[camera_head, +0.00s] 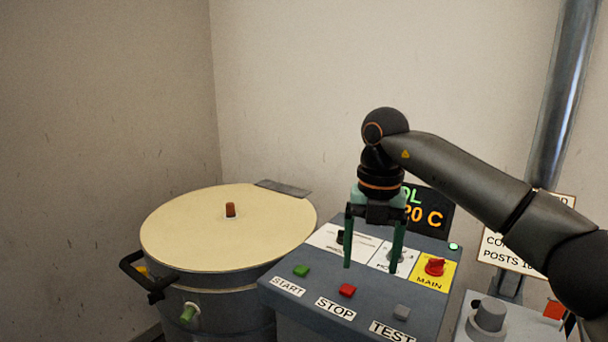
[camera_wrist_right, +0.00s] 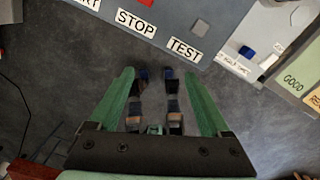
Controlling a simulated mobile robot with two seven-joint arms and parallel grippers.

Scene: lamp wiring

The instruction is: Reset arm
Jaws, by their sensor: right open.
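My right gripper (camera_head: 373,258) hangs pointing down in front of the control panel (camera_head: 272,290), its two green fingers apart with nothing between them. In the right wrist view my right gripper (camera_wrist_right: 160,85) is also open and empty, with dark floor between and beyond its fingers. The panel's STOP and TEST labels show ahead of the fingertips there. My right arm (camera_head: 460,168) comes in from the right. My left gripper does not show in either view.
The panel has a green START button (camera_head: 302,270), red STOP button (camera_head: 347,290), grey TEST button (camera_head: 401,312), red MAIN knob (camera_head: 435,266) and a display (camera_head: 432,214). A lidded drum (camera_head: 190,233) stands left. A metal pole (camera_head: 563,90) and grey knob (camera_head: 490,314) are right.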

